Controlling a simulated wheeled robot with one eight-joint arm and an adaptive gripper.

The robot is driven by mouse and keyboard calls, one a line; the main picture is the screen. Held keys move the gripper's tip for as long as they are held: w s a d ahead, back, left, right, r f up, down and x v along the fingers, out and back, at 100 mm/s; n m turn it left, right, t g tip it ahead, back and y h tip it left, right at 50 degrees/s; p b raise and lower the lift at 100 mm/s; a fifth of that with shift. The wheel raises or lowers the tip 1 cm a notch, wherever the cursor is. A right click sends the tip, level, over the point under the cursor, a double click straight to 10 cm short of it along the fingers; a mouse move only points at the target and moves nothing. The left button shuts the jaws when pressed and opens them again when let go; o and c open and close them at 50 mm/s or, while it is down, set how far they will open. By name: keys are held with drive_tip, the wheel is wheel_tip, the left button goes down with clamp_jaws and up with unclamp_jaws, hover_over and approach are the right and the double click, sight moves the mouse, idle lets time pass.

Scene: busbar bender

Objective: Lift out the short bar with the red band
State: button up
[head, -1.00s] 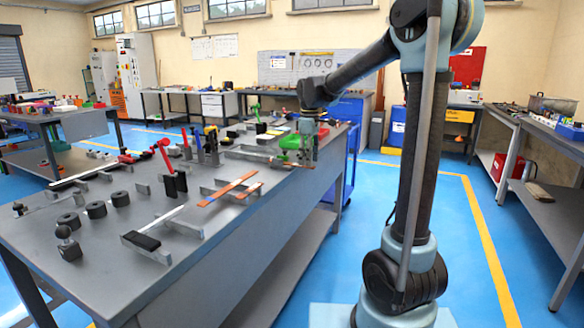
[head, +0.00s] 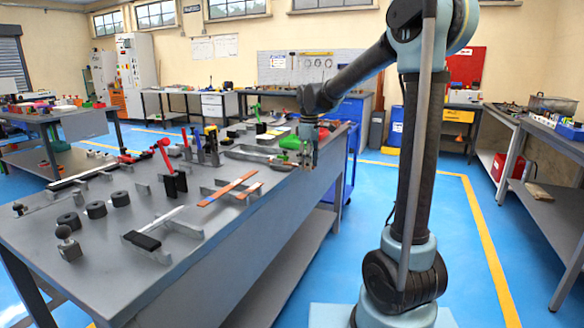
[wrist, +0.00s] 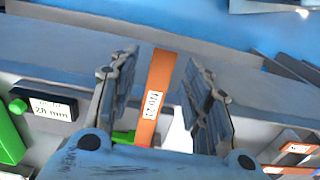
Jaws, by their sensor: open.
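My gripper (head: 306,160) is at the far right end of the grey workbench in the head view. In the wrist view my gripper (wrist: 160,60) is open, with one finger on each side of an orange copper bar (wrist: 157,75). The bar stands between the fingers with gaps on both sides and carries a white label reading about "No 21". Its lower end is hidden behind the gripper body.
Other copper bars (head: 229,188) lie across grey supports on the workbench (head: 205,250). In the wrist view, a green part and a display reading about 2.0 mm (wrist: 48,108) are left; another labelled orange piece (wrist: 296,147) is lower right.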

clamp_jaws()
idle(0.4)
